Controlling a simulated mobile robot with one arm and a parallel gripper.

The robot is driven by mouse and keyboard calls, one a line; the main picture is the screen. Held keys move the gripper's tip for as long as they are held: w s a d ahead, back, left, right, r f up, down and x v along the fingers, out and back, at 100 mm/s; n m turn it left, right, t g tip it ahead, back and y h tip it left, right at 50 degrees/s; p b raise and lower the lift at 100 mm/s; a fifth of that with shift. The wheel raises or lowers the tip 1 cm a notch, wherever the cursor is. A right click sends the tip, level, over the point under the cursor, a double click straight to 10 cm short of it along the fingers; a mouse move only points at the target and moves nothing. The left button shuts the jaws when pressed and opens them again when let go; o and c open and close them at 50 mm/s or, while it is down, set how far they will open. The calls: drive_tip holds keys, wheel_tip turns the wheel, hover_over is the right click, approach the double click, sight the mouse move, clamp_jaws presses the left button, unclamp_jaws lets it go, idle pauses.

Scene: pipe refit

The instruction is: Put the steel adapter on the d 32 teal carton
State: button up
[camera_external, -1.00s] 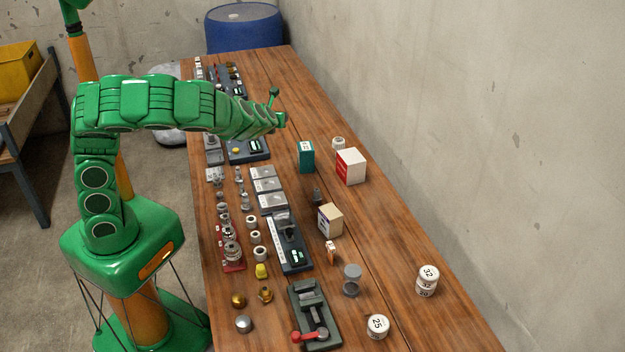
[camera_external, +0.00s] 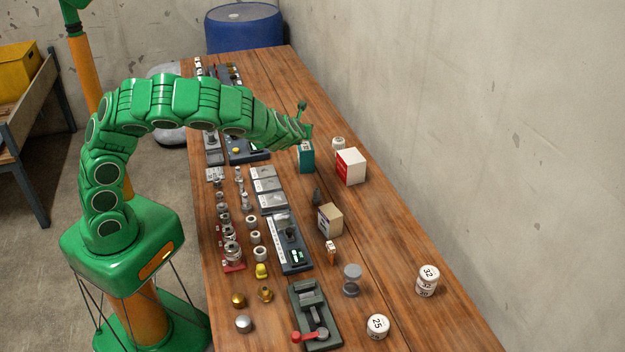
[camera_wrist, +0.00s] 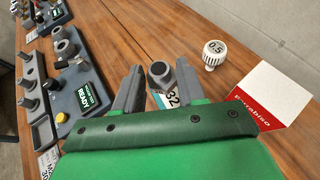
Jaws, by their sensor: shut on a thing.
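My gripper (camera_wrist: 158,76) is shut on the grey steel adapter (camera_wrist: 161,80), a ring-ended piece between the two fingers in the wrist view. The teal carton (camera_wrist: 172,99), marked 32, shows just below the adapter, mostly hidden by my fingers and gripper body. In the external view the teal carton (camera_external: 306,160) stands upright on the bench, with my gripper (camera_external: 304,133) right above its top. The adapter is hidden there by my arm. I cannot tell whether the adapter touches the carton.
A red and white box (camera_external: 351,167) stands right of the carton, with a white round weight-like piece marked 0.5 (camera_wrist: 214,54) behind it. A beige box (camera_external: 330,219) stands nearer. Instruments and fittings (camera_external: 263,185) line the bench's left side.

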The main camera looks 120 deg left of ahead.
drive_tip(key=shift+w+a+f, duration=0.15)
drive_tip(key=shift+a+f, duration=0.15)
drive_tip(key=shift+f, duration=1.6)
drive_tip(key=o, duration=1.2)
drive_tip(key=shift+f, duration=0.1)
drive_tip(key=shift+w+d+r, duration=0.15)
drive_tip(key=shift+d+r, duration=0.2)
drive_tip(key=shift+d, duration=0.1)
drive_tip(key=shift+v, duration=5.5)
